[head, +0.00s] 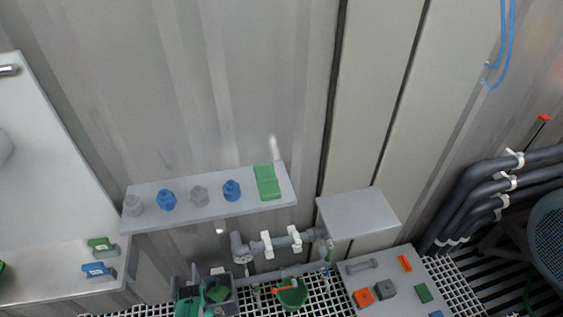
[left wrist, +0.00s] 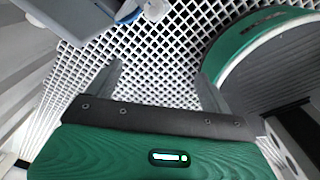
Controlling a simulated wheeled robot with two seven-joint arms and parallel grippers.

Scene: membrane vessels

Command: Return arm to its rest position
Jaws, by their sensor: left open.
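My left gripper (left wrist: 161,84) shows in the left wrist view with its two grey fingers spread wide. Nothing is between them, and the white grid floor (left wrist: 160,75) lies below. In the head view, a green and dark part at the bottom edge, left of centre, may belong to my left arm, but its fingers cannot be made out there. My right gripper is in neither view.
A wall shelf (head: 145,220) holds several blue and grey knobbed pieces and a green block (head: 267,182).

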